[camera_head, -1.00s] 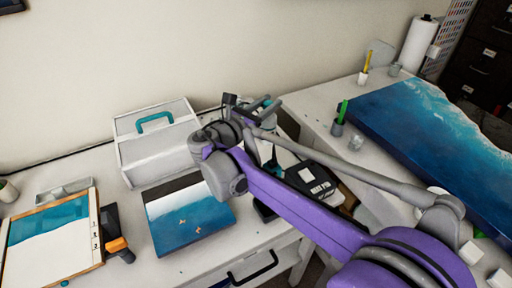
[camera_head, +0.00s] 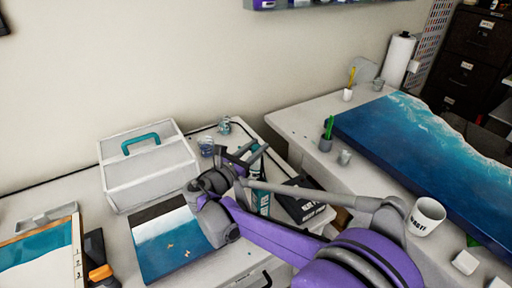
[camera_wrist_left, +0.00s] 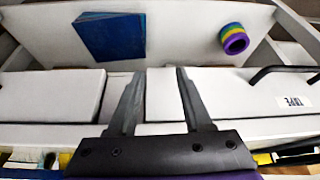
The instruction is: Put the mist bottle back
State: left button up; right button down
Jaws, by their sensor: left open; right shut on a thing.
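My right gripper (camera_head: 246,157) hovers over the white side table, right of the white case, in the head view. It is shut on a slim object with teal showing at its fingers, probably the mist bottle (camera_head: 262,198), whose teal and white body shows just below. The arm and fingers hide part of it, and I cannot tell whether its base touches the table. My left gripper (camera_wrist_left: 157,75) shows only in the left wrist view, open and empty, in front of a white drawer unit.
A white case (camera_head: 150,168) with a teal handle and a blue-white painting (camera_head: 168,240) lie left of the gripper. A black box (camera_head: 300,203) stands right of it. Small jars (camera_head: 206,146) stand behind. A mug (camera_head: 427,215) and large blue panel (camera_head: 420,140) are right.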

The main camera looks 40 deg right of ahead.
jog(key=c, duration=0.6)
grip_release()
jog(key=v, duration=1.2)
jog(key=shift+r, duration=0.15)
